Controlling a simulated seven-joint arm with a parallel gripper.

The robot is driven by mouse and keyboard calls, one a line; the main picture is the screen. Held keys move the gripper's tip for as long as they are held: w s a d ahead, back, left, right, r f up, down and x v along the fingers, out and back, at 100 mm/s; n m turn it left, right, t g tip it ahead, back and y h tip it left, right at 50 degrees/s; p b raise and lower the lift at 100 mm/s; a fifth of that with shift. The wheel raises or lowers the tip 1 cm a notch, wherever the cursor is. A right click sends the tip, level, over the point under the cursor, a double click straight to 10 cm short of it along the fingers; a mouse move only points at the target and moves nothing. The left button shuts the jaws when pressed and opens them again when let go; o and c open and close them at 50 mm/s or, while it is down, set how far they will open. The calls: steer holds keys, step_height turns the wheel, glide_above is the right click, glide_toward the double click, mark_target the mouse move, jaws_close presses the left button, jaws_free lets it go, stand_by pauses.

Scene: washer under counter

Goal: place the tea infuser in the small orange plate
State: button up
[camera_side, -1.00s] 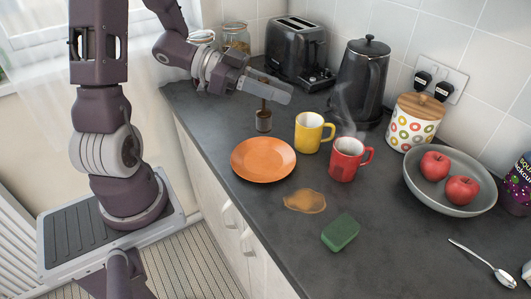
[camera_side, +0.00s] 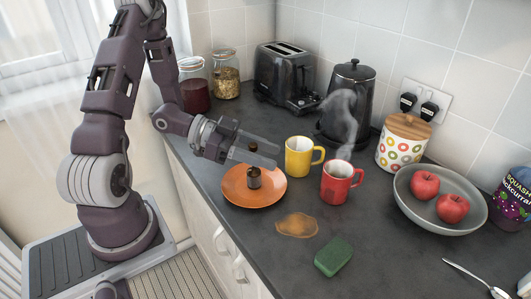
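The tea infuser (camera_side: 254,178), a small dark cylinder with a thin stem and a dark knob on top, is upright at the middle of the small orange plate (camera_side: 267,200). It appears to rest on the plate. My gripper (camera_side: 266,154) is just above the plate, its two long grey fingers pointing right. The fingers look spread apart, with the infuser's knob showing between them. Part of the stem is hidden behind the nearer finger.
A yellow mug (camera_side: 298,158) and a red mug (camera_side: 336,186) stand close to the right of the plate. A brown spill (camera_side: 297,225) and a green sponge (camera_side: 333,257) lie in front. A steaming kettle (camera_side: 350,100), toaster (camera_side: 285,75) and apple bowl (camera_side: 430,225) stand farther off.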

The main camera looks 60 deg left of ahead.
steer(key=v, duration=1.2)
steer(key=w+a+r+y, duration=0.2)
steer(key=w+a+y, duration=0.2)
steer(key=w+y, duration=0.45)
step_height(320, 180, up, 9)
steer(key=n+y, duration=0.5)
steer(key=y, duration=0.1)
steer(key=s+d+n+g+h, duration=0.4)
steer(key=s+d, duration=1.3)
steer(key=s, duration=0.1)
steer(key=shift+d+f+g, duration=0.15)
steer(key=shift+f+g, duration=0.1)
steer(key=shift+g, duration=0.15)
